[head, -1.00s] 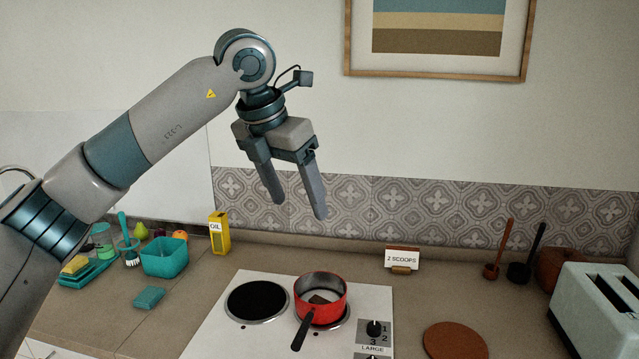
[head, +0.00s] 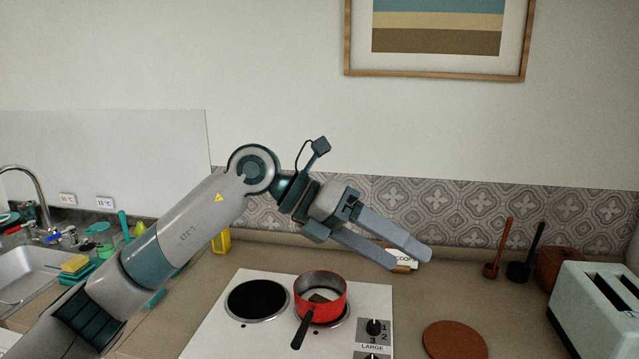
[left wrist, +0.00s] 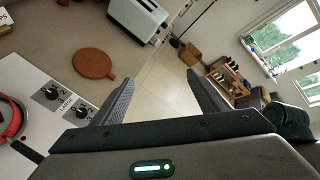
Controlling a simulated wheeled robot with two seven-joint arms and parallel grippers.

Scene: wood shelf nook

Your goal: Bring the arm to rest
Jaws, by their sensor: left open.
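My left gripper (head: 412,257) is open and empty. In the head view it hangs in the air above the back of the counter, pointing right and slightly down, with its fingers in front of the small scoops card (head: 404,258). Its two fingers also show in the left wrist view (left wrist: 158,88), apart with nothing between them. My left arm (head: 190,225) comes in from the lower left. My right gripper is not in any view.
A red saucepan (head: 338,286) with something brown inside stands on the white hob (head: 250,328). A round brown mat (head: 455,341) and a toaster (head: 596,308) are at the right. A sink (head: 28,275) is at the left. Two scoops lean by the back wall.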

